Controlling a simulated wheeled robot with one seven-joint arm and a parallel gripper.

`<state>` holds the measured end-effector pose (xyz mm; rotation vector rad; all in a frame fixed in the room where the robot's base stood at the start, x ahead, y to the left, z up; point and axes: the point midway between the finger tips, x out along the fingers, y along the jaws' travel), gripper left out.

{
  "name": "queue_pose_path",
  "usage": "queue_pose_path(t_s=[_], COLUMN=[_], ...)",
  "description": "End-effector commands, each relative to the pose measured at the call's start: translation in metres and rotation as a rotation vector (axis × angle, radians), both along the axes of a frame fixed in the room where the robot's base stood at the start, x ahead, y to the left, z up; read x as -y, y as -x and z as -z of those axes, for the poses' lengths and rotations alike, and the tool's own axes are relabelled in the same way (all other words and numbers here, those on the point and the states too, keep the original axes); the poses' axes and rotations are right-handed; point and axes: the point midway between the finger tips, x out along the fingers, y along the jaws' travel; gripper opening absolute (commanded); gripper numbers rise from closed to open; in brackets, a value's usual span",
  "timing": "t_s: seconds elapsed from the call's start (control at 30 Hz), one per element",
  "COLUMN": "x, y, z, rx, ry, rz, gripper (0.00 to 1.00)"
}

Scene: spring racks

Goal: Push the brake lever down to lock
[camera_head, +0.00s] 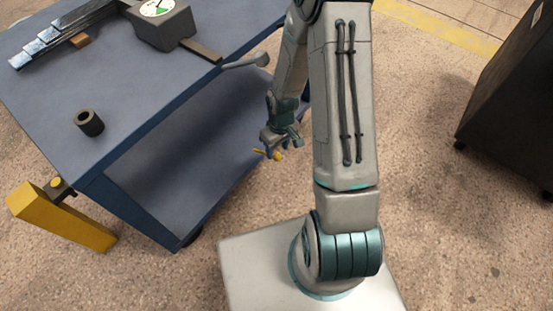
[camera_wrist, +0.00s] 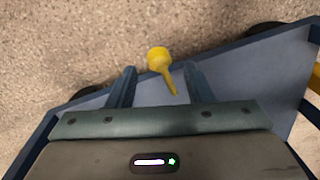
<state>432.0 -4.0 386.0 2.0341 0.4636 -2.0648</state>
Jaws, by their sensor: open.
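The brake lever (camera_head: 276,155) is a short yellow arm with a rounded knob, beside the right side of the blue cart (camera_head: 148,130). In the wrist view the yellow lever (camera_wrist: 160,62) shows its knob at the top, with the thin arm tapering down toward the lower right. My gripper (camera_head: 277,140) is open and points down close to the lever. In the wrist view its two fingers (camera_wrist: 159,72) stand apart on either side of the lever's line. I cannot tell whether they touch it. The lever's mount on the cart is hard to make out.
The cart top carries a dark hollow cylinder (camera_head: 89,123), a gauge box (camera_head: 162,22) and metal strips (camera_head: 60,38). A grey handle (camera_head: 246,62) juts from its right edge. A yellow block (camera_head: 62,217) stands at the left.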

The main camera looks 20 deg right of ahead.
Motion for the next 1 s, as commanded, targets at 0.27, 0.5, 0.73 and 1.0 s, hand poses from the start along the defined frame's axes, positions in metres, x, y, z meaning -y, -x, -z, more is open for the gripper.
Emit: queue_pose_path(t_s=[0.27, 0.5, 0.73, 1.0], x=[-0.002, -0.002, -0.002, -0.001], y=[0.001, 0.001, 0.001, 0.001], z=[0.047, 0.055, 0.054, 0.054], rx=[0.0, 0.001, 0.0, 0.0], ry=[0.0, 0.0, 0.0, 0.0], rz=[0.003, 0.005, 0.006, 0.006], gripper=[0.47, 0.47, 0.38, 0.0])
